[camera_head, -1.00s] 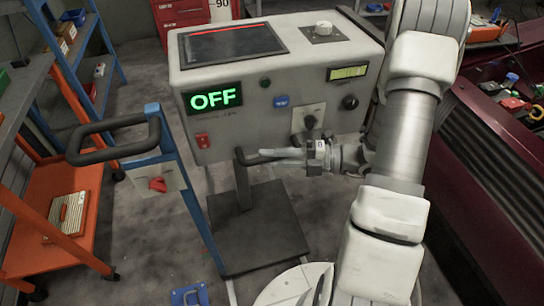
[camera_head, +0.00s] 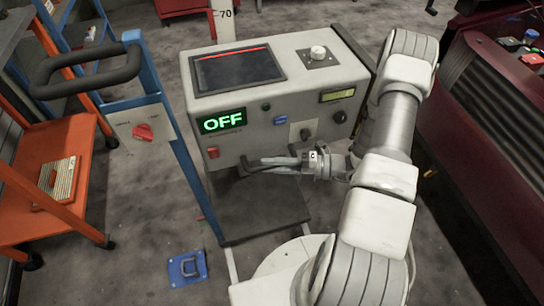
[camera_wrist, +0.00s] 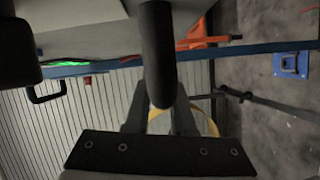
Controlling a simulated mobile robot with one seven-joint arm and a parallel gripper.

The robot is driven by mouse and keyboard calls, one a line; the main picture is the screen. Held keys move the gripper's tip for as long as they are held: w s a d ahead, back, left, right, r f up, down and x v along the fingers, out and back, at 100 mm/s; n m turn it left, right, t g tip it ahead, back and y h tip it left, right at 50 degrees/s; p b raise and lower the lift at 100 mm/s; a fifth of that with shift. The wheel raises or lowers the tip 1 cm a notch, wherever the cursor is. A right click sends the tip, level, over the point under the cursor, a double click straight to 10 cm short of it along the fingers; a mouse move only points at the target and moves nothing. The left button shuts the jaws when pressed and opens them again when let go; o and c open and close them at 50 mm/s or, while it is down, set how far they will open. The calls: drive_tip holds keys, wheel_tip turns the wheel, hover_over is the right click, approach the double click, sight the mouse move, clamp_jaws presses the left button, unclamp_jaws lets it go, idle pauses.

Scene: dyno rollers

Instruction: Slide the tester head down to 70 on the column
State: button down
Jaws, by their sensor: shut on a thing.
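The tester head (camera_head: 285,85) is a grey box with a dark screen, a green OFF display, knobs and a small yellow-green readout. It sits on the pale column (camera_head: 224,28), whose number 70 shows just above the head's back top edge. The pointer or exact reading line is hidden behind the head. A black handle (camera_head: 262,164) sticks out below the front face. My gripper (camera_head: 290,162) is shut on this handle from the right. In the wrist view the dark handle (camera_wrist: 157,50) runs down between the fingers of my gripper (camera_wrist: 158,105).
A blue post with a black loop handle (camera_head: 85,70) and red switch stands left of the head. An orange cart (camera_head: 60,160) is further left. A blue floor plate (camera_head: 187,269) lies in front. A dark red machine (camera_head: 490,90) stands at right. Grey floor between is clear.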

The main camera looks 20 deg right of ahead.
drive_tip(key=shift+f, duration=0.9)
drive_tip(key=shift+d, duration=0.1)
drive_tip(key=c, duration=0.8)
unclamp_jaws()
drive_tip(key=shift+o, duration=0.2)
drive_tip(key=p+v, duration=0.2)
drive_tip(key=v, duration=1.5)
drive_tip(key=shift+s+d+r, duration=0.1)
drive_tip(key=shift+d+r, duration=0.05)
drive_tip(key=shift+r, duration=0.05)
